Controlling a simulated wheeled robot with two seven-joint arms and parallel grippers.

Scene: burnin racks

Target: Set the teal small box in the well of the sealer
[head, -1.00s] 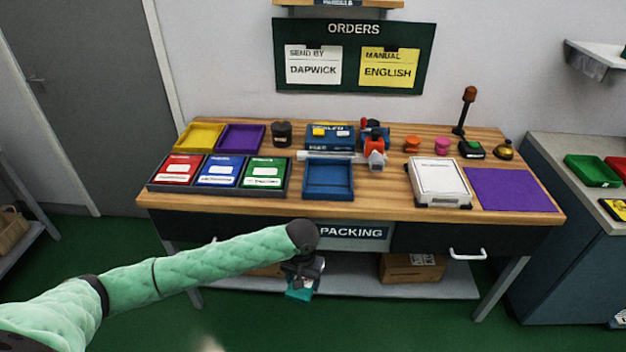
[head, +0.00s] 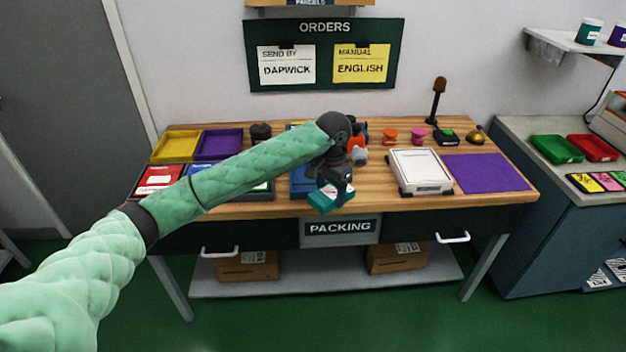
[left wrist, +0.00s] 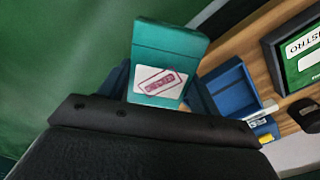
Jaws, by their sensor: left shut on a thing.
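The teal small box (head: 325,203) hangs in my left gripper (head: 335,188), at the table's front edge in the head view. In the left wrist view the teal box (left wrist: 170,45) sits between the two fingers and shows a white label with a red stamp. My left gripper is shut on it. A blue open-topped tray (head: 301,183), which may be the sealer's well, stands on the table just behind and left of the box, partly hidden by my arm. It also shows in the left wrist view (left wrist: 232,90), beside the box. My right gripper is in neither view.
A white scale-like device (head: 420,170) and a purple mat (head: 486,172) lie to the right on the table (head: 400,204). Yellow (head: 176,146) and purple (head: 218,144) trays stand at the back left. An orange-topped tool (head: 356,142) stands behind the gripper.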

